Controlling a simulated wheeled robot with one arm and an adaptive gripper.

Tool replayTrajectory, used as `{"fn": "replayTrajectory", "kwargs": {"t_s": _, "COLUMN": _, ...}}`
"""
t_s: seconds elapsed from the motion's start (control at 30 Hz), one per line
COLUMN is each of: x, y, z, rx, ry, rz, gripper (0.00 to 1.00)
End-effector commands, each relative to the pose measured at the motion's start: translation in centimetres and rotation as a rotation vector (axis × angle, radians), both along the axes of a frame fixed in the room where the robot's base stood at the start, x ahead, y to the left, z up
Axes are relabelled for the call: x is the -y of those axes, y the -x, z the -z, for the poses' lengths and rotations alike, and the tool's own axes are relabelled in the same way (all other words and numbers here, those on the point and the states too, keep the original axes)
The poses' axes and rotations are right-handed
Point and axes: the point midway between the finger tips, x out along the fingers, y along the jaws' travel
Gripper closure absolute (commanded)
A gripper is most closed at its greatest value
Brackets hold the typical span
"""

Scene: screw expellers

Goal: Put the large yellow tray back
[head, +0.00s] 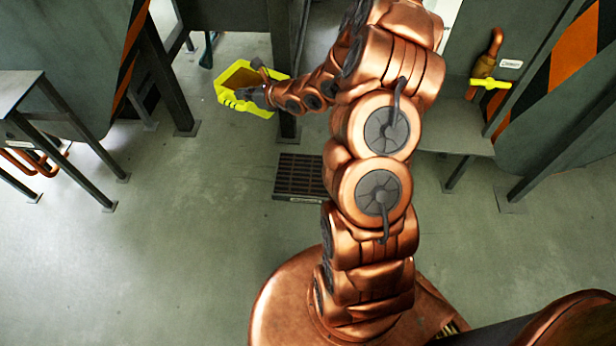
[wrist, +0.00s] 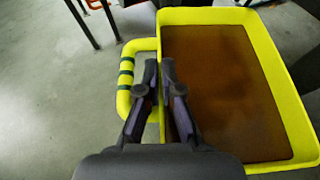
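The large yellow tray (head: 232,102) is held out at the upper left of the head view, by a dark machine leg. In the wrist view the tray (wrist: 205,16) fills the right side, with brown contents or a brown floor inside. A yellow handle with dark green bands (wrist: 125,85) stands off its left wall. My gripper (wrist: 159,68) has its two fingers close together on either side of the tray's left wall, beside the handle. It also shows in the head view (head: 246,94) at the tray's near right side. The tray's underside is hidden.
A grey metal table (head: 20,90) stands at the left. A dark floor grate (head: 300,176) lies below my arm. At the right are a grey shelf (head: 455,140) and a yellow-handled copper fitting (head: 490,83). The floor at the lower left is clear.

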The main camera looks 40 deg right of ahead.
Motion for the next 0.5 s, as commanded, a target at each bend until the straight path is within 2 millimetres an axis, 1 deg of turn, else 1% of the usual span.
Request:
{"fn": "replayTrajectory", "kwargs": {"t_s": 0.03, "x": 0.7, "y": 0.4, "z": 2.3, "rx": -0.007, "ry": -0.003, "rz": -0.001, "gripper": 1.0}}
{"fn": "replayTrajectory", "kwargs": {"t_s": 0.2, "x": 2.3, "y": 1.7, "z": 7.7, "rx": -0.006, "ry": -0.004, "rz": -0.017, "gripper": 1.0}}
{"fn": "replayTrajectory", "kwargs": {"t_s": 0.27, "x": 2.8, "y": 2.3, "z": 9.5, "rx": -0.004, "ry": -0.004, "rz": -0.021, "gripper": 1.0}}
{"fn": "replayTrajectory", "kwargs": {"t_s": 0.3, "x": 3.2, "y": 2.8, "z": 10.9, "rx": -0.007, "ry": -0.005, "rz": -0.025, "gripper": 1.0}}
{"fn": "replayTrajectory", "kwargs": {"t_s": 0.37, "x": 3.7, "y": 3.5, "z": 12.8, "rx": -0.007, "ry": -0.003, "rz": -0.03, "gripper": 1.0}}
{"fn": "replayTrajectory", "kwargs": {"t_s": 0.5, "x": 4.7, "y": 5.3, "z": 17.2, "rx": -0.007, "ry": -0.002, "rz": -0.038, "gripper": 1.0}}
